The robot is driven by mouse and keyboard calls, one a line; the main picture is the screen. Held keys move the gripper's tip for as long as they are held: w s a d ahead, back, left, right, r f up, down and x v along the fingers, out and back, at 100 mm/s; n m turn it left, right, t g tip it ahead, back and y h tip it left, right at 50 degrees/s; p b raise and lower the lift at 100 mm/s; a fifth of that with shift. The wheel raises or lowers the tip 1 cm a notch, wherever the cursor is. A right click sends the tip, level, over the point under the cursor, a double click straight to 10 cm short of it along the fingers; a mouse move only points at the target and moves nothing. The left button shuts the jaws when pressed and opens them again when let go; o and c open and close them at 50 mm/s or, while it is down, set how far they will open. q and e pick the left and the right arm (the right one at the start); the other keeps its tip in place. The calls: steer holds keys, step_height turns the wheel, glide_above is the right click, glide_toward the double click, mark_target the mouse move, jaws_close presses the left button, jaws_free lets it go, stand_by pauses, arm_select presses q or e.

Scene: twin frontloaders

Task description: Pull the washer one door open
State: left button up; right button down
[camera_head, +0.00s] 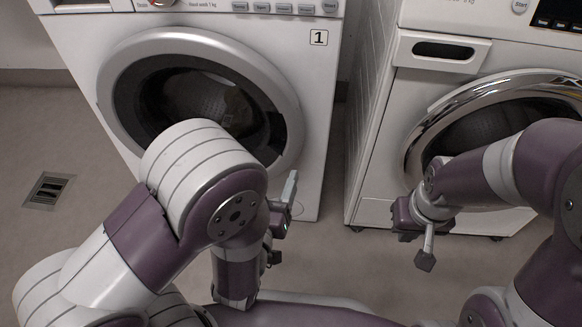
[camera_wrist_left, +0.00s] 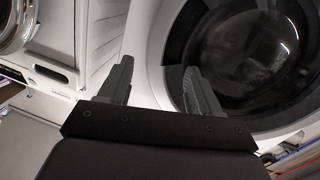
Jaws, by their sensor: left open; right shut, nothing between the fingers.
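Washer one is the white machine with the "1" label (camera_head: 319,38) in the head view. Its round door (camera_head: 170,45) has a silver-grey ring and dark glass, and looks closed. My left arm hides the door's lower part. My left gripper (camera_head: 290,188) is open and empty, low by the door's right edge. In the left wrist view its fingers (camera_wrist_left: 160,82) are spread at the rim, the right finger over the dark band beside the door glass (camera_wrist_left: 265,55). Contact cannot be told. My right gripper (camera_head: 425,262) is shut and empty, low before the other machine.
A second white frontloader (camera_head: 375,160) with a chrome-ringed door (camera_head: 425,130) stands to the right, across a narrow gap. A floor drain (camera_head: 48,190) lies at the left. The grey floor between the machines and my base is clear.

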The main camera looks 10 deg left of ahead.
mark_target(293, 131)
arm_select(q)
steer(key=w, duration=0.4)
steer(key=w+d, duration=0.1)
steer(key=w, duration=0.3)
steer(key=w+d, duration=0.1)
steer(key=w, duration=0.3)
steer(key=shift+w, duration=0.15)
jaws_close()
